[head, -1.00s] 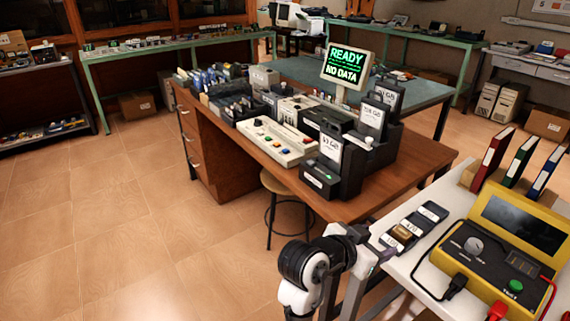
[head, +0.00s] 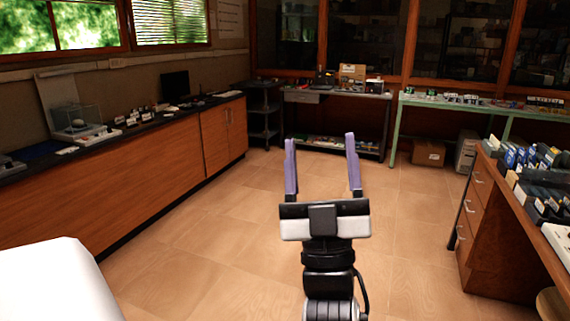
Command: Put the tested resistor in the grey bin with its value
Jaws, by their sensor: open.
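My gripper (head: 322,165) stands upright in the middle of the head view, with its two purple fingers wide apart and nothing between them. It is over open floor, away from any table. No resistor shows in the view now. The grey bins, the yellow tester and the READY screen are not in view either.
A long wooden counter (head: 165,168) with small items runs along the left wall. A dark shelf table (head: 338,97) and a green table (head: 470,104) stand at the back. A wooden desk (head: 490,225) is at the right edge. Tiled floor (head: 220,230) is clear between.

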